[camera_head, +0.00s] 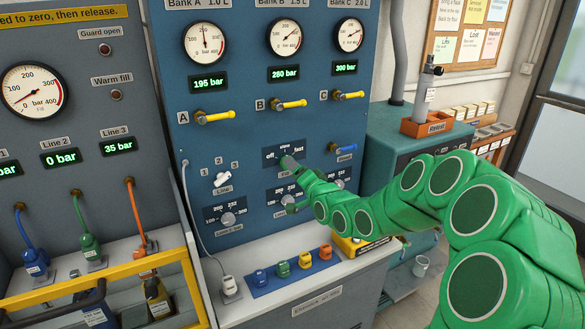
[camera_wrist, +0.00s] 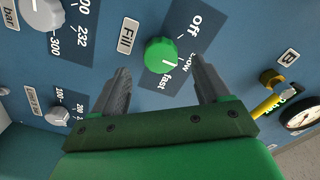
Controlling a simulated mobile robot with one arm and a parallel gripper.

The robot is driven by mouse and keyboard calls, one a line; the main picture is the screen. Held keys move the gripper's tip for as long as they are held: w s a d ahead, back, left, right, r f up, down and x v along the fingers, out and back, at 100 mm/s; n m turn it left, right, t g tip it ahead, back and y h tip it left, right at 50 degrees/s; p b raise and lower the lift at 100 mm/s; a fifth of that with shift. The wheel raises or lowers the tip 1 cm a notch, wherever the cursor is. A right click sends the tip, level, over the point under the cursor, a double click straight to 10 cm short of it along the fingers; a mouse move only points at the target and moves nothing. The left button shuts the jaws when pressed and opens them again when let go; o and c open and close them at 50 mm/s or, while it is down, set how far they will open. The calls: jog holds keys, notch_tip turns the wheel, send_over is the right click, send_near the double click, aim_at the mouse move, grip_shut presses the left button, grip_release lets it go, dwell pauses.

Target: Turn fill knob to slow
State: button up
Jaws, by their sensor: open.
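The green fill knob (camera_wrist: 160,55) sits on a dark label plate in the wrist view, with "Off" above it, "fast" below it and "Fill" to its left. A short white mark on the knob lies on its right-hand side; I cannot tell exactly which label it points at, and the "slow" label is not readable there. My gripper (camera_wrist: 163,50) is open, with one finger on each side of the knob; I see no clear contact. In the head view my gripper (camera_head: 290,163) is at the fill plate (camera_head: 270,155), and my arm hides most of the knob.
Yellow valve handles A, B and C (camera_head: 290,104) stick out above the plate. A white line knob (camera_head: 222,180) is to the left, and another selector (camera_head: 228,218) is below. A ledge (camera_head: 240,312) with coloured connectors (camera_head: 283,269) juts out underneath. A yellow rail (camera_head: 100,285) stands front left.

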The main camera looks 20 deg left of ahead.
jog(key=shift+v, duration=1.7)
jog(key=shift+d, duration=0.1)
jog(key=s+d+f+n+g+h, duration=0.1)
jog(key=s+d+g+h, duration=0.35)
jog(key=s+d, duration=0.65)
jog(key=s+d+f+n+g+h, duration=0.1)
jog(key=s+d+n+g+h, duration=0.15)
jog(key=s+d+h, duration=0.85)
jog(key=s+d+r+g+y, duration=0.1)
jog(key=s+d+g, duration=0.2)
jog(key=s+d, duration=0.4)
jog(key=s+d+r+m+g+y, duration=0.1)
jog(key=s+d+g, duration=0.3)
jog(key=s, duration=1.7)
jog(key=d, duration=0.3)
jog(key=shift+s+g+y, duration=0.3)
jog(key=shift+y, duration=0.05)
jog(key=shift+d, duration=0.1)
jog(key=shift+c, duration=0.3)
